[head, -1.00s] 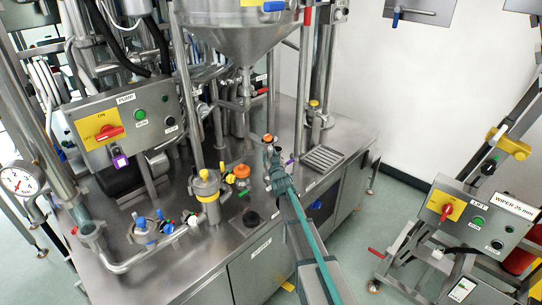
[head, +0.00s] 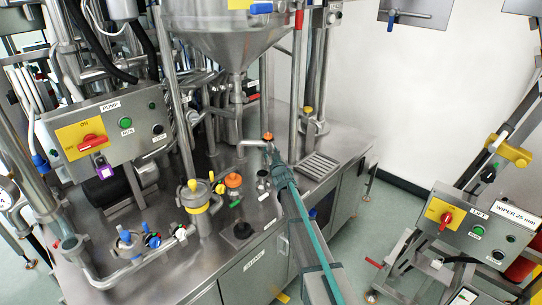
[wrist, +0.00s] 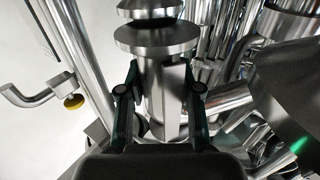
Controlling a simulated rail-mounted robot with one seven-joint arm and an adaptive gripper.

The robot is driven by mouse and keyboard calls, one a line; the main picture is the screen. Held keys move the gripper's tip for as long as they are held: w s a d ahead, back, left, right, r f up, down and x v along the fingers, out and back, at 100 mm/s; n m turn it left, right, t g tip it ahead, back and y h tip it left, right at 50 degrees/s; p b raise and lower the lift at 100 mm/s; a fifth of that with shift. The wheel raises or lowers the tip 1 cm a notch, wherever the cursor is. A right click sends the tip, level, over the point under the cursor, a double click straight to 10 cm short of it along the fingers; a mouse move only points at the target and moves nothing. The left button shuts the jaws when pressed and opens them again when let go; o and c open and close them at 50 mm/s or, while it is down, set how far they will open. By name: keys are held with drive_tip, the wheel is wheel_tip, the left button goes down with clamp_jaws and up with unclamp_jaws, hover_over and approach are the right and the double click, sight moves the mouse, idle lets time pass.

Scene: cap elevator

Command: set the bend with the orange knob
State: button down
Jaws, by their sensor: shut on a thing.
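In the head view, the bend with the orange knob (head: 267,136) is at my gripper (head: 267,150), above the steel table. Its pipe (head: 250,143) points left, below the big hopper. My gripper is shut on the bend. In the wrist view, my gripper (wrist: 160,92) has its two dark fingers on either side of a faceted steel body (wrist: 165,95) with round flanges at its top. The orange knob does not show in the wrist view. The arm hides part of the bend's lower end in the head view.
The steel hopper (head: 235,35) hangs just behind. A second orange-topped fitting (head: 233,180) and a yellow-collared valve (head: 194,190) stand on the table left of my gripper. A drain grate (head: 315,167) lies to the right. The pump box (head: 110,130) is at left.

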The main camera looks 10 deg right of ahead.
drive_tip(key=shift+w+d+p, duration=0.15)
drive_tip(key=shift+w+p, duration=0.45)
drive_tip(key=shift+w, duration=0.4)
drive_tip(key=shift+w+r+n+y+p, duration=0.1)
drive_tip(key=shift+w+n+y+p, duration=0.45)
drive_tip(key=shift+y+p, duration=0.35)
drive_tip(key=shift+w+p, duration=0.3)
drive_tip(key=shift+p, duration=0.1)
drive_tip(key=shift+n+y, duration=0.25)
drive_tip(key=shift+y, duration=0.05)
drive_tip(key=c, duration=0.8)
unclamp_jaws()
drive_tip(key=shift+o, duration=0.2)
